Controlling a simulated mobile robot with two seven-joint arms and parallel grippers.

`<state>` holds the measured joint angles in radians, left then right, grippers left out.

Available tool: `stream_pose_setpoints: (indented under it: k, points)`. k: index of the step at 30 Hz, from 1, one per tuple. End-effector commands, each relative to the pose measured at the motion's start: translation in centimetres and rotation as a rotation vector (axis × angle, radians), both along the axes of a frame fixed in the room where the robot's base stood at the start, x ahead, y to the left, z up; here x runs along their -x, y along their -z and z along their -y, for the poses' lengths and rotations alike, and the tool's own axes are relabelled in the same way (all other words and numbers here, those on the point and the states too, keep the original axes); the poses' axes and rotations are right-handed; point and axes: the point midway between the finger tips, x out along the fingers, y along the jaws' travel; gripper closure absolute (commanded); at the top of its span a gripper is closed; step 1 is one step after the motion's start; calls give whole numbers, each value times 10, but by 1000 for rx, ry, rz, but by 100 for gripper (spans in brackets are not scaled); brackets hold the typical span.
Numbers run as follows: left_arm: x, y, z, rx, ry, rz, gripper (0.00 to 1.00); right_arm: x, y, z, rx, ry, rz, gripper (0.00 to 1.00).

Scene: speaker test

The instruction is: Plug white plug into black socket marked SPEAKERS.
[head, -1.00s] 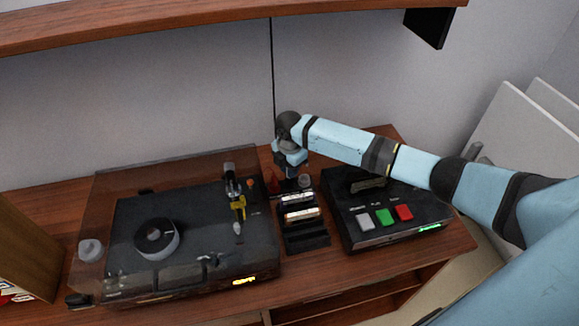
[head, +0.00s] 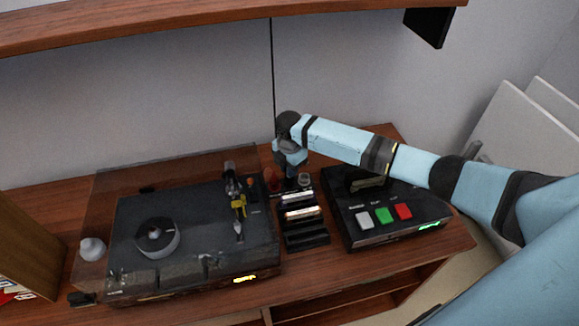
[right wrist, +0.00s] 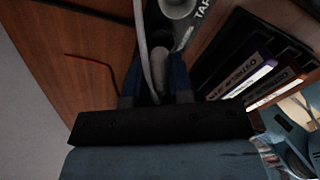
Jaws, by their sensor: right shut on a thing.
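My right gripper (head: 290,172) is low over the back of the shelf, between the turntable and the box with coloured buttons. In the right wrist view its blue fingers (right wrist: 156,85) are closed around the white plug (right wrist: 159,62), with a pale cable (right wrist: 143,40) running past it. A dark round socket (right wrist: 162,37) lies just beyond the plug's tip; I cannot tell whether they touch. A grey round piece (right wrist: 177,8) sits beside it, near partly cut-off lettering that starts "TA". My left gripper is not in view.
The turntable (head: 205,262) under a clear cover stands left. A black rack (head: 306,241) of cassettes is in front of my right gripper and close to it in the wrist view (right wrist: 222,48). The button box (head: 400,235) stands right. A thin cord (head: 272,70) hangs behind.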

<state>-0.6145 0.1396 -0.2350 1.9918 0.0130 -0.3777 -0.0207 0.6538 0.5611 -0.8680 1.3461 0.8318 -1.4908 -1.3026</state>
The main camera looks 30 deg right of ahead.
Motion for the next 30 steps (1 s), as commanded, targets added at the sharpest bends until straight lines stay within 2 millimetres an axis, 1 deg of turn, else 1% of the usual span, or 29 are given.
stream_pose_setpoints:
  k: [30]
  points:
    - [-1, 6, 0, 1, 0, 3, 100, 0, 19, 0, 0, 0, 0, 100]
